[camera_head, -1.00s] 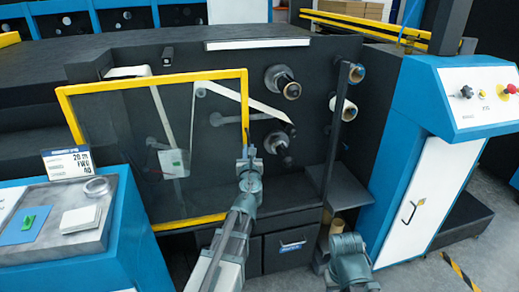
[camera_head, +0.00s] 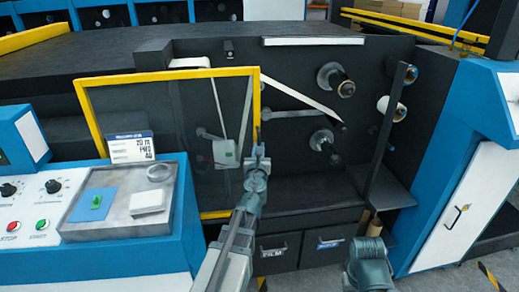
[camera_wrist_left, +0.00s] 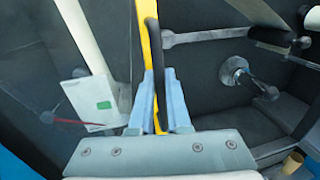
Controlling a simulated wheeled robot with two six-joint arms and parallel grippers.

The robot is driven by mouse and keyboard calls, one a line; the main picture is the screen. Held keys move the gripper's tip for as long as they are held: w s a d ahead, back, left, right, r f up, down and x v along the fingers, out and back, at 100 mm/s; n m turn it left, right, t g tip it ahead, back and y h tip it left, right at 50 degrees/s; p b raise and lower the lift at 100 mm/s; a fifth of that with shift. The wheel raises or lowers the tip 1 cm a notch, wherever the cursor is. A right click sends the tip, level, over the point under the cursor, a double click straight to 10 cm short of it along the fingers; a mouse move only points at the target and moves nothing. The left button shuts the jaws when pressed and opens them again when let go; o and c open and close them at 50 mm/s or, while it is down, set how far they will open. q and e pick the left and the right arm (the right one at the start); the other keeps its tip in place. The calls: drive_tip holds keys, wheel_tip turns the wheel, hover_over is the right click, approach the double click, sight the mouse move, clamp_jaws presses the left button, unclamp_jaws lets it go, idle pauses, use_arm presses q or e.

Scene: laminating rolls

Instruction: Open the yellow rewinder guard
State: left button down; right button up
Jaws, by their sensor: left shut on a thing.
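The rewinder guard is a clear pane in a yellow frame (camera_head: 168,76), standing upright in front of the left part of the dark machine face in the head view. Its right edge is left of the rollers, which are uncovered. My left gripper (camera_head: 258,162) is at that right edge. In the left wrist view its pale blue fingers (camera_wrist_left: 158,98) are shut around the black bar handle (camera_wrist_left: 156,50) beside the yellow frame edge (camera_wrist_left: 144,35). The guard's lower left is hidden behind the console. My right gripper's fingers are not seen; only a grey part of my right arm shows low.
A blue console (camera_head: 110,260) with a grey tray (camera_head: 75,225) stands in front at left. A blue cabinet (camera_head: 470,165) is at right. Drawers (camera_head: 276,254) sit below.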

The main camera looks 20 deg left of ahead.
use_arm(q)
drive_tip(key=c, duration=0.9)
unclamp_jaws()
drive_tip(key=shift+s+d, duration=0.1)
